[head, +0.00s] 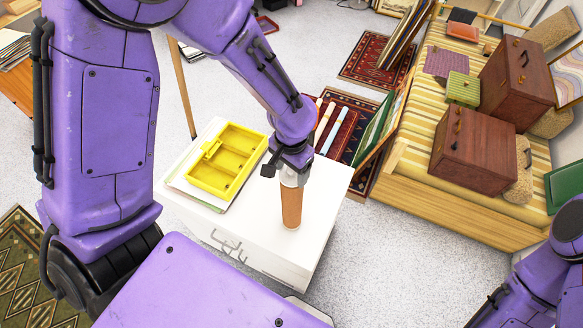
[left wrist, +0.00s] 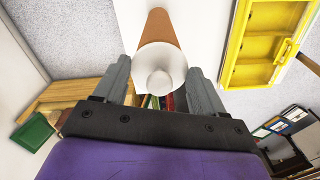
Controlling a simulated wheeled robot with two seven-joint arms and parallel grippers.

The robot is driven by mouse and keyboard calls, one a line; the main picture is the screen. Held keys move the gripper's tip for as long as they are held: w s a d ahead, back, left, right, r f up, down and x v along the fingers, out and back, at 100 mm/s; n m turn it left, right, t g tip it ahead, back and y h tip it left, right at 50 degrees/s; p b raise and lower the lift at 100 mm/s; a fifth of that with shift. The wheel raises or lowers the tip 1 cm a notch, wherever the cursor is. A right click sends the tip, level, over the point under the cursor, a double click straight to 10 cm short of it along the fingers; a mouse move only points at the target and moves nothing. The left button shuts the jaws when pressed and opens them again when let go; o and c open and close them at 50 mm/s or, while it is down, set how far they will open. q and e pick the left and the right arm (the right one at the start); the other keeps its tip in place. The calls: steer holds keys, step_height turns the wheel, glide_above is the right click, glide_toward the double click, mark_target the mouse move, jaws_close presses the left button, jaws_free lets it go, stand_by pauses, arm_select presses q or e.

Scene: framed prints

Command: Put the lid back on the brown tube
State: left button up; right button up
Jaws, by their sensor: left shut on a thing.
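The brown tube (head: 291,208) stands upright on the white table (head: 265,255). The white lid (head: 293,178) is at the tube's upper end, in line with it. In the left wrist view the round lid (left wrist: 160,68) with its small knob faces me, and the brown tube (left wrist: 158,27) runs away behind it. I cannot tell whether the lid is fully seated. My left gripper (head: 287,166) is above the tube, shut on the lid, with one finger on each side of it. My right gripper is out of view; only part of the right arm shows.
A yellow divided tray (head: 227,160) lies on papers left of the tube. Free white tabletop surrounds the tube's base. Right of the table stand framed prints (head: 375,130) and a striped couch (head: 440,190) with brown cases (head: 474,150).

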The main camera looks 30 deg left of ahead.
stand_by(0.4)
arm_select(q)
steer(key=o, duration=1.1)
steer(key=shift+r, duration=3.5)
jaws_close()
steer(key=shift+f, duration=0.2)
